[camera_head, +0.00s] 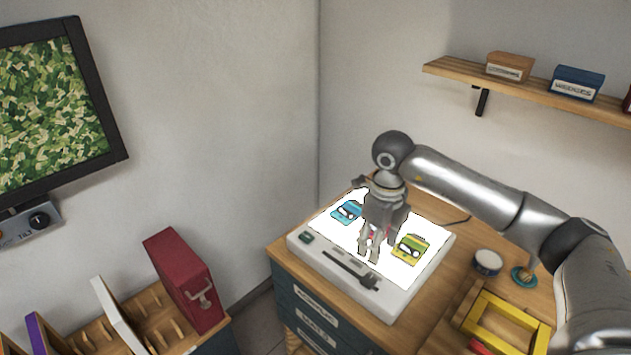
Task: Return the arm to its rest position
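My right arm comes in from the right, and its gripper (370,250) points down over the middle of a white lit panel (405,275). I cannot tell whether its fingers are open or shut. A small red patch shows at the fingers, mostly hidden by them. A blue card (347,211) with a vehicle-like picture lies on the panel to the left of the gripper. A yellow-green card (411,247) lies to the right of it. My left gripper is not in view.
The panel stands on a wooden-topped cabinet (285,249). A round tin (488,262), a teal ring (524,277) and a yellow frame (505,318) are at its right. A wall shelf (455,72) holds boxes. A red binder-like case (182,280) stands in a rack lower left.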

